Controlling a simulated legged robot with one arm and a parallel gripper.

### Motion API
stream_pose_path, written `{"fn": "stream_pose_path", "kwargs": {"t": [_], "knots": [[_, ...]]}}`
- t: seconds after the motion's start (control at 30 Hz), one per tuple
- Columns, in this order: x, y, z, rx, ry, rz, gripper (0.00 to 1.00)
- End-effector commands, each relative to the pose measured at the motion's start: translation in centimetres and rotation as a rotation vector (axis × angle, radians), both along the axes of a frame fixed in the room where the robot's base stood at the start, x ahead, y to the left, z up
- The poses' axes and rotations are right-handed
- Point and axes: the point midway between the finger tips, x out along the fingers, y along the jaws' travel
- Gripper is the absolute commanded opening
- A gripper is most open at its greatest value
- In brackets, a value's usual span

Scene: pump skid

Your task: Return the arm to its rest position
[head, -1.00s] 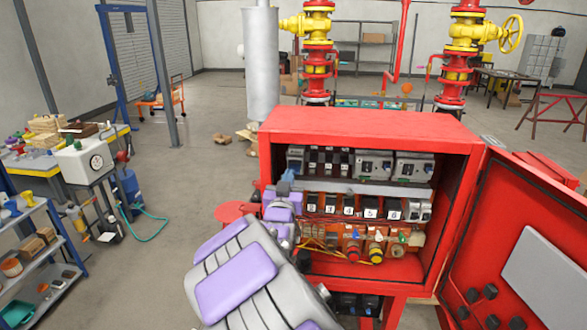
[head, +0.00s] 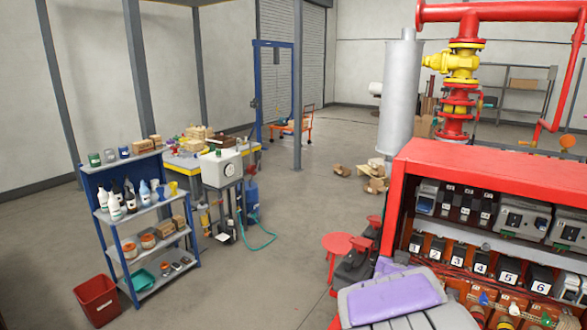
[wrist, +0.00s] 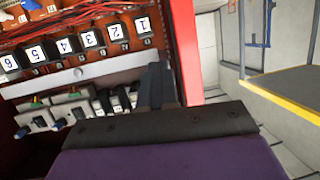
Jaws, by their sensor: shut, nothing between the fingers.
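My gripper shows in the wrist view (wrist: 156,84) as dark fingers brought together, with nothing visible between them. In the head view my purple and grey arm (head: 395,297) fills the bottom right, and the gripper end (head: 399,260) is small and partly hidden by the arm. It is near the left edge of the open red cabinet (head: 480,163). The wrist view is turned over and shows the numbered black breakers (wrist: 90,40) beyond the fingers. I cannot tell how far the fingers are from the cabinet.
A red stool (head: 343,243) stands left of the cabinet. A blue shelf rack (head: 132,216) with bottles, a red bin (head: 97,301) and a yellow-edged workbench (head: 185,165) are further left. Open floor lies between them and the cabinet.

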Motion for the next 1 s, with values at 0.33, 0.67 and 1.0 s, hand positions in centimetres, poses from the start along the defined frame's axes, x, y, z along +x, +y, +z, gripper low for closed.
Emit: {"fn": "stream_pose_path", "kwargs": {"t": [0.33,0.67,1.0], "knots": [[-12.6,8.1,-11.5,0.235,0.521,0.196,0.0],[-30.6,13.0,-18.5,0.32,1.054,0.362,0.0],[-42.3,12.9,-20.3,0.304,1.382,0.415,0.0]]}}
